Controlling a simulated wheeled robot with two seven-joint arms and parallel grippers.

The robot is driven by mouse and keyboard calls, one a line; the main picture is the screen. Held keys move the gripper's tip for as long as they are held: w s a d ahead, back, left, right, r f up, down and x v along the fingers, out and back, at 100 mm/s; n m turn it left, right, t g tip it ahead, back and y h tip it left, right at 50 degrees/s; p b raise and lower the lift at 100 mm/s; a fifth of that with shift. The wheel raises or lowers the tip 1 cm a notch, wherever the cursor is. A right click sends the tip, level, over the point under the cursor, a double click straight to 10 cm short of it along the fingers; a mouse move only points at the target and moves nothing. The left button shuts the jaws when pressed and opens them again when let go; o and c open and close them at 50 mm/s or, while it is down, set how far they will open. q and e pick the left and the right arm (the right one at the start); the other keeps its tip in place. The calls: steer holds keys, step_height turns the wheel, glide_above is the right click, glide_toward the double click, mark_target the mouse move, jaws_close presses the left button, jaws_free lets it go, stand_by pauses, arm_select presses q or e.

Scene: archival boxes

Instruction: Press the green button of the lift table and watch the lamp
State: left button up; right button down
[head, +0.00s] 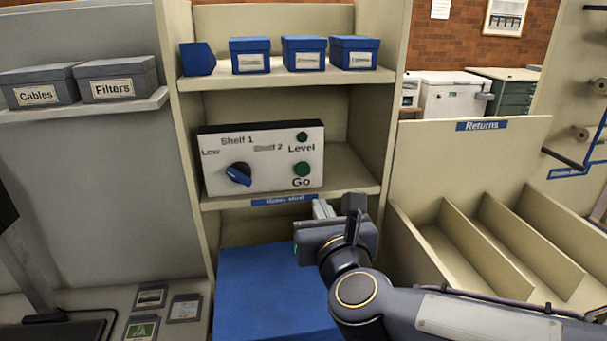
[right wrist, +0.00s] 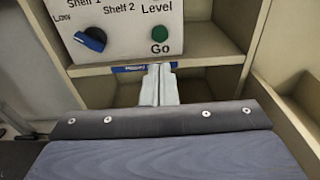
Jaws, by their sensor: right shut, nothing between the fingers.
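The control panel (head: 262,185) is a white face on a shelf, marked Low, Shelf 1, Shelf 2, Level and Go. The green Go button (head: 302,169) is at its lower right; the right wrist view shows it too (right wrist: 160,34). The round lamp (head: 302,136) above the word Level is dark green and looks unlit; the right wrist view cuts it off. A blue knob (head: 238,174) is at the panel's left. My right gripper (head: 322,208) is shut and empty, its fingertips (right wrist: 158,72) just below the Go button and apart from it. My left gripper is out of view.
A large blue surface (head: 265,290) lies below the panel shelf, partly behind my right arm. Small blue boxes (head: 304,54) stand on the shelf above. Grey boxes (head: 118,80) are at the left. The Returns bin (head: 470,170) with slanted dividers is at the right.

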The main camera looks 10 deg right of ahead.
mark_target(304, 171)
steer(key=shift+w, duration=0.1)
steer(key=w+p, duration=0.1)
steer(key=w, duration=0.3)
steer(key=w+p, duration=0.1)
steer(key=w, duration=0.4)
steer(key=w+f+p, duration=0.1)
steer(key=w, duration=0.4)
steer(key=shift+f, duration=0.1)
